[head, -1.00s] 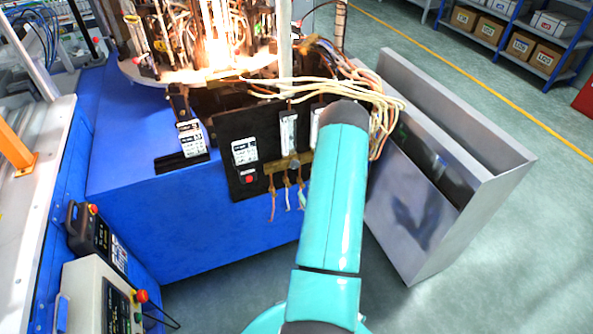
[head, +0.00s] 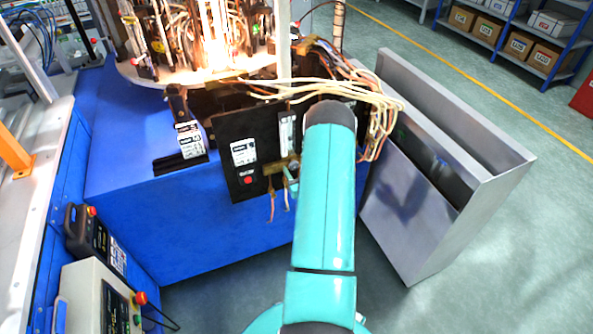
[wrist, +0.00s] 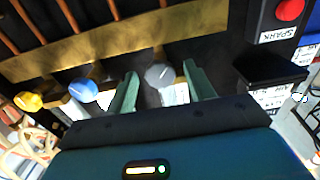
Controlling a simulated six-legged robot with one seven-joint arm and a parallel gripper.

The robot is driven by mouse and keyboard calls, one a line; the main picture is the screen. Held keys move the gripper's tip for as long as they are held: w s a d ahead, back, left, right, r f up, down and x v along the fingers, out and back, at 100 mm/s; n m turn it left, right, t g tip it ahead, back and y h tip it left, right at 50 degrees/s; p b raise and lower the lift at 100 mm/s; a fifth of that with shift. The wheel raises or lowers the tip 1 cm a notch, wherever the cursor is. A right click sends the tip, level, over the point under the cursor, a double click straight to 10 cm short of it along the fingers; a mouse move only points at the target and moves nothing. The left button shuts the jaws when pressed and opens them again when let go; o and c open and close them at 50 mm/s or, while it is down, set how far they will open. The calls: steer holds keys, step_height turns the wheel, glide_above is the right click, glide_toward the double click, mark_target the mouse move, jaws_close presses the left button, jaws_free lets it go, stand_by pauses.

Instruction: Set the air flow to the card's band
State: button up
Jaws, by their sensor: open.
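In the wrist view my gripper (wrist: 159,71) is open, with one green finger on each side of a grey knob (wrist: 159,76). I cannot tell whether the fingers touch it. A blue knob (wrist: 83,90) and a yellow knob (wrist: 28,101) sit to its left. In the head view a black panel (head: 226,130) carries a white card (head: 243,152) with print too small to read, and a red button (head: 248,180). An upright flow tube (head: 286,130) stands right of the card; its reading cannot be made out. My arm hides the panel's right part.
A second white card (head: 190,140) stands on the blue machine base (head: 130,150). Bright flames (head: 215,45) burn above the panel. A grey metal cabinet (head: 420,215) stands close on the right. A red button marked SPARK (wrist: 290,10) is at upper right in the wrist view.

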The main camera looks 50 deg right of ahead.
steer(key=c, duration=1)
steer(key=shift+n, duration=0.4)
steer(key=n, duration=0.3)
steer(key=shift+f, duration=0.1)
steer(key=shift+s+n, duration=0.15)
steer(key=shift+n, duration=1.55)
steer(key=o, duration=1)
